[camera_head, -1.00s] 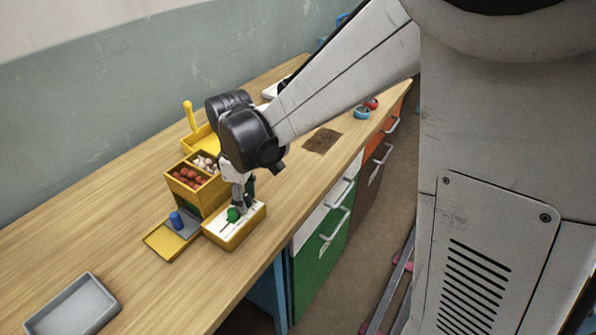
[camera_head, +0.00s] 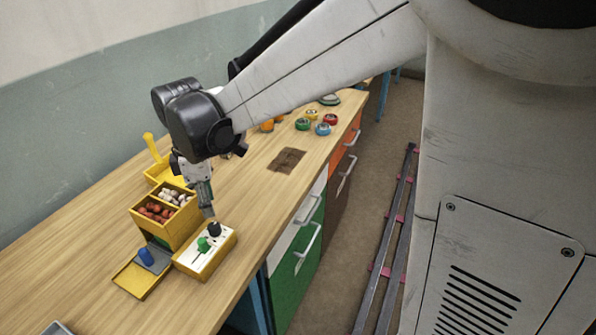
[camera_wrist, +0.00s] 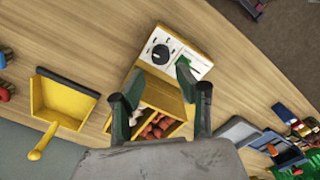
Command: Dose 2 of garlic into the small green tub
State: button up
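A yellow two-bin box (camera_head: 172,236) holds white garlic (camera_head: 173,196) in one compartment and reddish-brown pieces (camera_head: 156,211) in the other. In front of it is a yellow control box (camera_head: 207,262) with a white top, a green knob (camera_head: 203,244) and a black dial (camera_head: 214,229). The dial also shows in the wrist view (camera_wrist: 160,53). My gripper (camera_head: 209,213) is just above the dial end of the panel; its fingers (camera_wrist: 160,75) are apart and empty. A small round green tub (camera_head: 303,124) stands farther back on the table, beside other coloured ones.
Yellow, red and blue tubs (camera_head: 323,129) stand by the green one. A brown patch (camera_head: 287,160) lies on otherwise clear tabletop.

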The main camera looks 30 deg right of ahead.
aim_at(213, 226)
notch_tip(213, 226, up, 5)
jog(key=shift+m, duration=0.4)
jog(key=f, duration=0.9)
jog(key=f+b, duration=0.1)
jog(key=f, duration=0.3)
jog(key=shift+a+f, duration=0.25)
jog(key=shift+f, duration=0.15)
jog(key=shift+r+n+p, duration=0.25)
jog(key=shift+n+p, duration=0.35)
jog(key=shift+n, duration=0.5)
jog(key=n+p, duration=0.2)
jog(key=n, duration=0.1)
jog(key=shift+n, duration=0.4)
jog(key=n+p, duration=0.5)
jog(key=n, duration=0.1)
jog(key=shift+s+n, duration=0.1)
jog(key=shift+n, duration=0.3)
notch_tip(213, 226, up, 13)
jog(key=s+d+r+m+t+b, duration=0.1)
jog(key=s+d+m+t+b, duration=0.2)
jog(key=s+d+m, duration=0.5)
jog(key=s+d+r+m+t+b, duration=0.1)
jog(key=s+d+m+t+b, duration=0.2)
jog(key=s+d+m, duration=0.5)
jog(key=d+m+t, duration=0.1)
jog(key=m, duration=1.1)
jog(key=shift+s+r+b, duration=0.2)
jog(key=shift+b, duration=0.1)
